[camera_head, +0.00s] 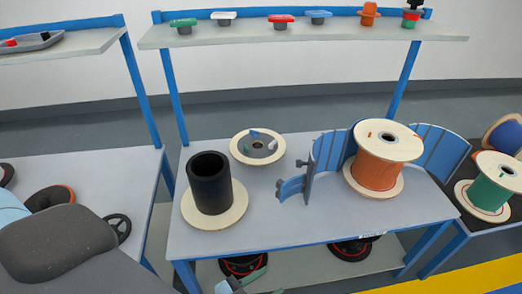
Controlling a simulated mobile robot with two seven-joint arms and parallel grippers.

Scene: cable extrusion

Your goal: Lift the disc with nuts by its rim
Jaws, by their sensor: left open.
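The disc with nuts (243,135) is a pale wooden disc with a grey middle. It lies flat on the grey table (330,222) toward the back, with small green, blue and white pieces on it. My left gripper (243,282) shows only partly at the bottom edge, in front of the table and well apart from the disc. It is open and nothing shows between its fingers. My right gripper is not in view.
A black cylinder on a wooden disc (211,185) stands front left of the disc. A blue curved holder (330,152) and an orange spool (377,172) stand to its right. A shelf (300,32) with small coloured parts runs above the back. A green spool (490,187) stands far right.

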